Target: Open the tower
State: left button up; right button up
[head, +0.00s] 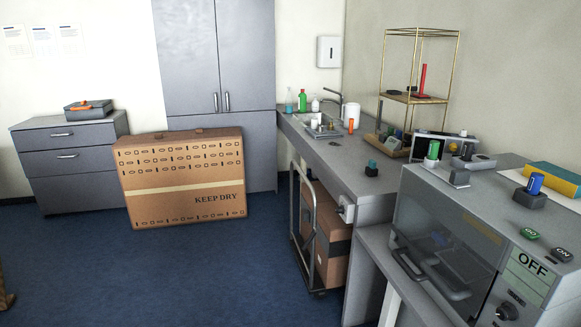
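No thing in the head view is labelled as a tower, so I cannot tell which one the task means. A grey machine (412,205) stands at the right, with a slanted see-through front panel (455,235) that appears closed. A dark handle (425,268) is on its lower front. A blue item shows dimly behind the panel. A green "OFF" label (532,264) and a dark knob (506,312) are on its right part. A tall brass-framed stand (459,62) with shelves is at the back of the counter. Neither of my grippers is in view.
A grey counter (345,165) with a sink runs along the wall, with bottles and small holders on it. A trolley (307,225) with boxes stands beneath. A "KEEP DRY" carton (180,180) stands before a tall cabinet (215,50). The blue floor (170,275) in front is clear.

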aim_at(391, 145)
jog(key=i+u, duration=0.25)
jog(key=i, duration=1.8)
jog(key=i+z, duration=0.1)
jog(key=i, duration=0.45)
jog(key=i+j+z, duration=0.1)
jog(key=i, duration=0.45)
jog(key=i+j+z, duration=0.1)
jog(key=i, duration=0.45)
jog(key=i+j+z, duration=0.25)
jog(key=i+z, duration=0.15)
jog(key=i+j+z, duration=0.4)
jog(key=i+j, duration=0.05)
jog(key=i, duration=0.1)
